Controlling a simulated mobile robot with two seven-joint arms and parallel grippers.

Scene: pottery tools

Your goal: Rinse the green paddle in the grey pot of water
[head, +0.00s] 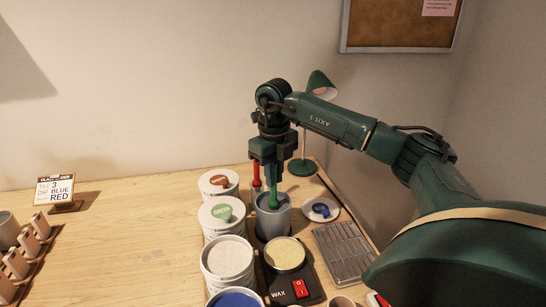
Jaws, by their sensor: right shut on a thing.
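My right gripper (273,176) points straight down over the grey pot (273,222) and is shut on the green paddle (274,198). The paddle is upright. Its green upper part shows between the fingers and the pot's mouth, and its lower end is hidden inside the pot. I cannot see the water or how deep the paddle sits. The pot stands among the tubs near the right side of the wooden table. My left gripper is not in view.
A wax warmer (284,256) is in front, a saucer with a blue tool (321,209) and grey tray (344,252) right. The table's middle-left is clear.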

